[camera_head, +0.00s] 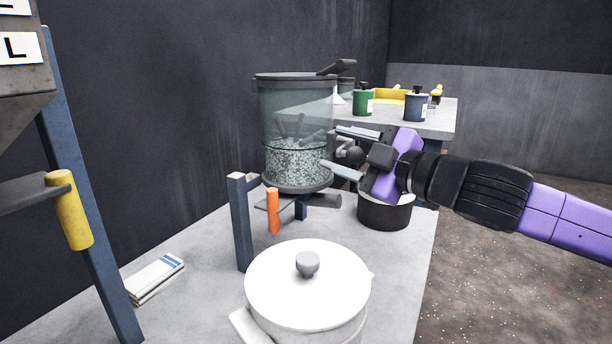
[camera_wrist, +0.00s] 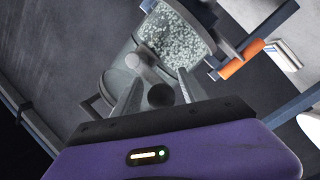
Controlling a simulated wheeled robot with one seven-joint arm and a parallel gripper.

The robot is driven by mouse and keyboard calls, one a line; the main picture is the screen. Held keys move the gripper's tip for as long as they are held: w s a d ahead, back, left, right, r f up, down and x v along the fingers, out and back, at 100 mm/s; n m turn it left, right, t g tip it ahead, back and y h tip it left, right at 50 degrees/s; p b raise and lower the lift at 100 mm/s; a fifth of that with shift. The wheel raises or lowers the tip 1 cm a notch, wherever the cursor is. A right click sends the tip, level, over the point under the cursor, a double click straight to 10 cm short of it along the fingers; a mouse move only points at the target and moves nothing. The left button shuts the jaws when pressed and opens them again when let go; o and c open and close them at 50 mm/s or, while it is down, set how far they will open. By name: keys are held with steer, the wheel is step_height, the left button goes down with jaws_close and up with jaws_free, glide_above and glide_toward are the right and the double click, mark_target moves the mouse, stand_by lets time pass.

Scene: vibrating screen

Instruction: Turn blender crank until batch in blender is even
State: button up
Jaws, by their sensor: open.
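The blender is a clear drum (camera_head: 296,120) with a dark lid, standing on the grey table. Its batch (camera_head: 297,164) of mixed pale and dark grains fills the lower part; the grains also show in the wrist view (camera_wrist: 175,38). An orange upright handle (camera_head: 273,210) on a dark arm sits at the blender's front base and looks like the crank. It also shows in the wrist view (camera_wrist: 240,60). My gripper (camera_head: 333,147) is open at the blender's right side, apart from the orange handle. A dark round knob (camera_wrist: 161,95) lies between its fingers in the wrist view, apparently not gripped.
A white lidded pot (camera_head: 307,290) stands in front. A dark round container (camera_head: 384,213) sits under my gripper. A blue post (camera_head: 240,222) stands beside the orange handle. A yellow handle (camera_head: 70,210) juts in at left. A folded cloth (camera_head: 156,277) lies on the table.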

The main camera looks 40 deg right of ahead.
mark_target(362, 156)
steer(key=shift+s+r, duration=0.1)
steer(key=shift+s, duration=2.95)
steer(key=shift+s, duration=0.1)
